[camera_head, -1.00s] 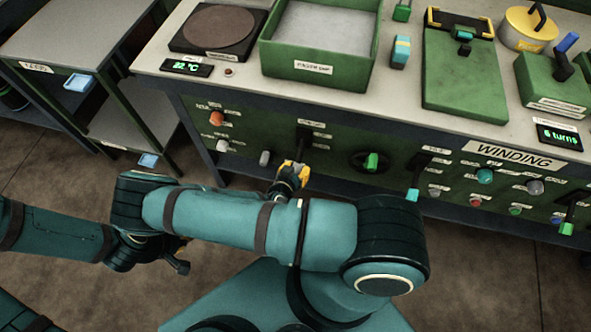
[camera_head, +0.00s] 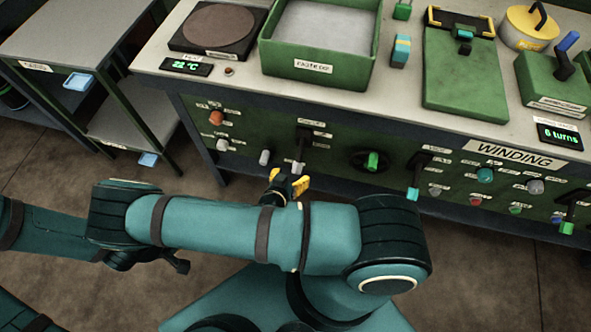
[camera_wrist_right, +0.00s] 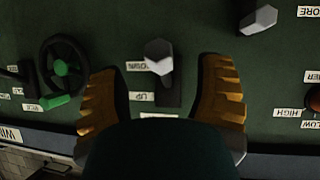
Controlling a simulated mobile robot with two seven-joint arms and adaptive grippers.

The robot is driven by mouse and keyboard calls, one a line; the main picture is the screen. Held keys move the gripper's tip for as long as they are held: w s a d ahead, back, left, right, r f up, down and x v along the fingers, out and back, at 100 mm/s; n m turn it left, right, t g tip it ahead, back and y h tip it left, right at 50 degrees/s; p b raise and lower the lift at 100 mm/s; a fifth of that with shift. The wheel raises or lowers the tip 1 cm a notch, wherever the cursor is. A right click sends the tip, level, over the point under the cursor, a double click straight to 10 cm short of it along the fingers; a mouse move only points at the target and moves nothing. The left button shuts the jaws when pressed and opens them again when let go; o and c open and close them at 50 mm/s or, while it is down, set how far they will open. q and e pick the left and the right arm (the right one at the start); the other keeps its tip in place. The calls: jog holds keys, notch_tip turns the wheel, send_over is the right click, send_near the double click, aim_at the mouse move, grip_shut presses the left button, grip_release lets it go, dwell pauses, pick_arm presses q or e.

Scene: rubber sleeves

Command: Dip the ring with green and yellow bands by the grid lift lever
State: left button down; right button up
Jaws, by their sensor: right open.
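The lever with a pale knob (camera_head: 299,167) sits on the green front panel below the green tank. In the right wrist view its knob (camera_wrist_right: 158,56) is beside the DOWN label, with the UP label at the slot's other end. My right gripper (camera_head: 289,184), with yellow fingers, is open and empty in front of the lever. In the wrist view its fingers (camera_wrist_right: 165,100) are on either side of the lever, apart from it.
The green tank (camera_head: 317,68) holds a pale grey surface. A dark hand wheel (camera_head: 357,159), another lever (camera_head: 414,184) and several knobs share the panel. A green stand (camera_head: 463,85) is on the bench at right. My teal arm crosses the foreground.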

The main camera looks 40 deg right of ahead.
jog(key=v, duration=0.7)
dwell(0.7)
jog(key=s+a+f+n+g+y, duration=0.25)
jog(key=a+f+g+y, duration=0.2)
jog(key=a+y, duration=0.3)
jog(key=w+r+n+y, duration=0.5)
jog(key=r+n+y, duration=0.1)
jog(key=r+y, duration=0.1)
jog(key=shift+a+r, duration=0.25)
jog(key=shift+r, duration=0.2)
